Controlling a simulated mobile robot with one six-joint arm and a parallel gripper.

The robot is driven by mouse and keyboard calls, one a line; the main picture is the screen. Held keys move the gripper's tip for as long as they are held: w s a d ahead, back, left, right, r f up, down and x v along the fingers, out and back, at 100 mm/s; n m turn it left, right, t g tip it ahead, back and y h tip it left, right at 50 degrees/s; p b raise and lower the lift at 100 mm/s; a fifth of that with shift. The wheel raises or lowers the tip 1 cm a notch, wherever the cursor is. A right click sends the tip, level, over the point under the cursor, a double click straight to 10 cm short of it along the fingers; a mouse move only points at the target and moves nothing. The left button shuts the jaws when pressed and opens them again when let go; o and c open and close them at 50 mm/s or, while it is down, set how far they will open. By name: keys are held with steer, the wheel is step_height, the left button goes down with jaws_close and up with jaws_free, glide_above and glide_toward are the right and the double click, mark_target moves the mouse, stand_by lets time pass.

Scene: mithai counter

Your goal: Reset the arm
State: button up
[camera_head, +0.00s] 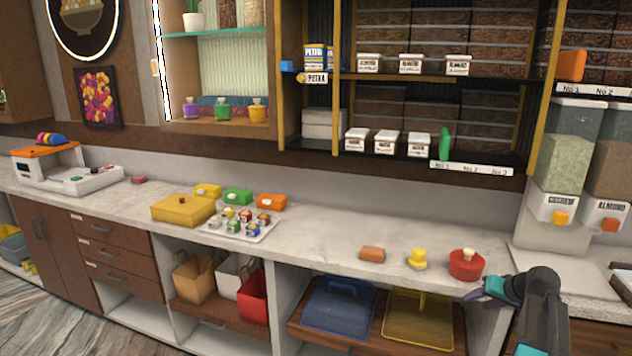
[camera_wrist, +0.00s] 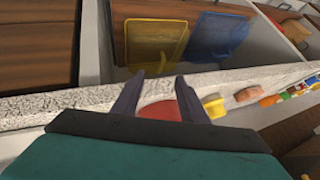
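My arm reaches in at the lower right of the head view, with my gripper (camera_head: 482,292) low over the counter's front edge, just in front of a round red box (camera_head: 466,266) with a pale knob. In the wrist view my gripper (camera_wrist: 160,98) has its two dark fingers spread apart. Nothing is held between them. Part of the red box (camera_wrist: 162,110) shows beyond the gap, partly hidden by the gripper body. I cannot tell whether a finger touches it.
A yellow lidded piece (camera_head: 417,259) and an orange-brown block (camera_head: 372,254) stand left of the red box. Dispensers (camera_head: 558,175) stand at right. Blue (camera_head: 336,308) and yellow (camera_head: 415,325) trays lie on the shelf below. The counter's middle (camera_head: 315,235) is clear.

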steer(key=s+a+f+n+g+y, duration=0.1)
steer(key=s+a+f+g, duration=0.35)
steer(key=a+f, duration=0.85)
steer(key=s+a+f+n+g, duration=0.1)
steer(key=s+a+f+g, duration=0.1)
steer(key=s+a+f, duration=0.85)
steer(key=s+a+f+n+g, duration=0.1)
steer(key=s+a+f+g, duration=0.1)
steer(key=s+a+f, duration=0.2)
steer(key=s+a+f+n+g+h, duration=0.1)
steer(key=s+a+f+g, duration=0.2)
steer(key=s+f, duration=0.7)
steer(key=s+a+f+n+g+h, duration=0.1)
steer(key=s+a+f, duration=0.5)
steer(key=s, duration=0.6)
steer(key=shift+a+f+g, duration=0.35)
steer(key=shift+f+g, duration=0.3)
steer(key=shift+f, duration=0.05)
steer(key=shift+d, duration=0.1)
